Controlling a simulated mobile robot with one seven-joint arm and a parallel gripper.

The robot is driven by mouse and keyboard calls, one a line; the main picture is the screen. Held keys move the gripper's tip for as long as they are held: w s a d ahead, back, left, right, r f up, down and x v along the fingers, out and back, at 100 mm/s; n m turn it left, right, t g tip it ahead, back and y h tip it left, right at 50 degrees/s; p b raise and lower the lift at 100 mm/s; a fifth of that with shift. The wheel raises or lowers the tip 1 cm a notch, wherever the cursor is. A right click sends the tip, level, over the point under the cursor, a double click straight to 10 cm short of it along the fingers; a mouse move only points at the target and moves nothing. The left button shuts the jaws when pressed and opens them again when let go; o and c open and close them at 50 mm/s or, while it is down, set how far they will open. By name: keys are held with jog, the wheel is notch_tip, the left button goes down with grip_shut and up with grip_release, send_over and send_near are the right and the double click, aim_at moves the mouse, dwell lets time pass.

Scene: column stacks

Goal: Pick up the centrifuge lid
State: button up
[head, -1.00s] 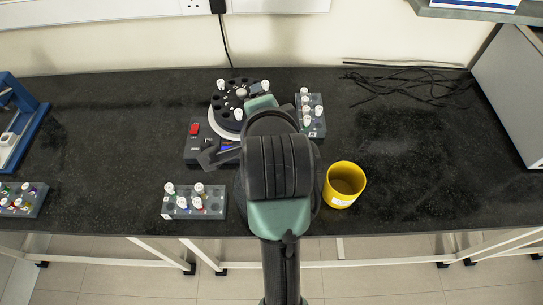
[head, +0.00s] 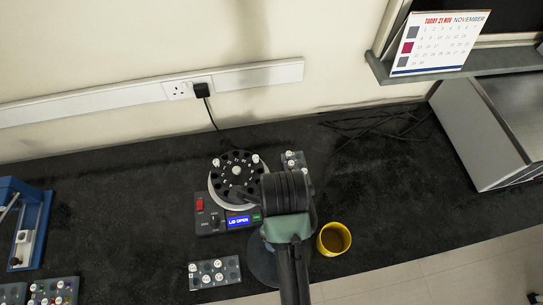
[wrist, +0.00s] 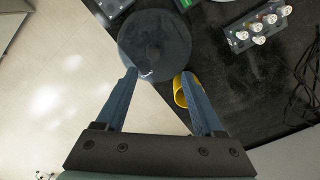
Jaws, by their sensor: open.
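The centrifuge lid, a dark see-through disc (wrist: 155,42), lies on the bench close to its front edge in the wrist view. A small pale mark shows on its near side. In the head view the lid (head: 259,264) is partly hidden by my arm. My gripper (wrist: 159,72) is open, with its two blue-grey fingers apart and nothing held. The fingertips appear at the near rim of the lid in the wrist view; I cannot tell their height above it. The centrifuge (head: 208,222) stands behind with its rotor (head: 237,184) uncovered, and its display reads "LID OPEN".
A yellow cup (head: 334,239) stands right of the lid, close to my right finger in the wrist view. A tube rack (head: 214,272) sits left of the lid, and another (head: 292,160) behind my arm.

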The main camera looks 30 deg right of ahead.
jog(key=f, duration=0.7)
jog(key=shift+s+p, duration=0.3)
jog(key=shift+s, duration=0.1)
jog(key=f, duration=0.2)
jog(key=s+f+p, duration=0.1)
jog(key=f, duration=0.1)
jog(key=shift+a, duration=0.3)
jog(key=shift+w+f, duration=0.1)
jog(key=shift+f, duration=0.5)
jog(key=shift+c, duration=0.3)
grip_shut()
